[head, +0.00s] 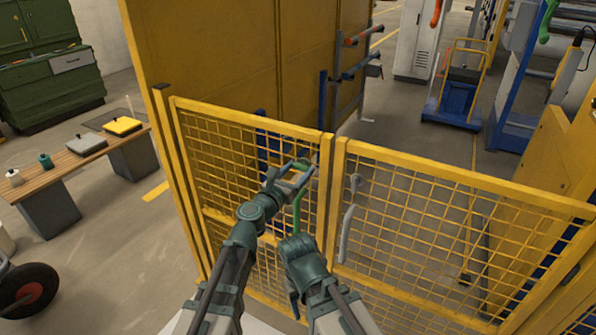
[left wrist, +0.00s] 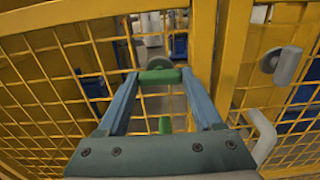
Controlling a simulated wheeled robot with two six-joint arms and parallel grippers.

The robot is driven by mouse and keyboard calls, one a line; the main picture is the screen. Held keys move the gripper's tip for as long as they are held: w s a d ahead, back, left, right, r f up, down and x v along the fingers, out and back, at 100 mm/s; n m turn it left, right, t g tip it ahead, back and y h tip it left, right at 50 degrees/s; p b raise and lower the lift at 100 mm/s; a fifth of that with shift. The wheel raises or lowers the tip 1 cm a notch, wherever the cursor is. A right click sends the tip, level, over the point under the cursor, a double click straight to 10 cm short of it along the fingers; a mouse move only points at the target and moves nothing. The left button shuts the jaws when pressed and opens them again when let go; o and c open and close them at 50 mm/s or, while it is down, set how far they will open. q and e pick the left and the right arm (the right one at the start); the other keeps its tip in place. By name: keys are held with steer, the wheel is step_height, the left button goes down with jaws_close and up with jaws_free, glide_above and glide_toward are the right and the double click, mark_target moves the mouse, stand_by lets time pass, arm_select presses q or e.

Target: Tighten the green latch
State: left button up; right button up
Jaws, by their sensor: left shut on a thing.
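The green latch (head: 301,164) sits near the top of the left yellow mesh gate, close to its right post. My left gripper (head: 289,178) reaches up to it from below. In the left wrist view, the green latch (left wrist: 160,76) lies crosswise between the two fingertips, which are shut on it. Its exact turn is hard to read because the fingers cover its ends. A green handle (head: 297,210) stands below the latch on the same gate, partly behind my arms.
The right mesh gate (head: 470,185) carries a grey latch (head: 355,183) and a grey handle (head: 347,233), close to my left gripper's right. A tall yellow panel (head: 215,60) stands behind the left gate. A wooden bench (head: 80,162) is at the left, with clear floor between.

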arm_select(q)
steer(key=shift+m, duration=0.3)
steer(key=m, duration=0.8)
steer(key=shift+m, duration=0.3)
steer(key=m, duration=0.4)
steer(key=shift+m, duration=2.1)
steer(key=shift+s, duration=0.1)
steer(key=o, duration=1.4)
steer(key=shift+c, duration=0.2)
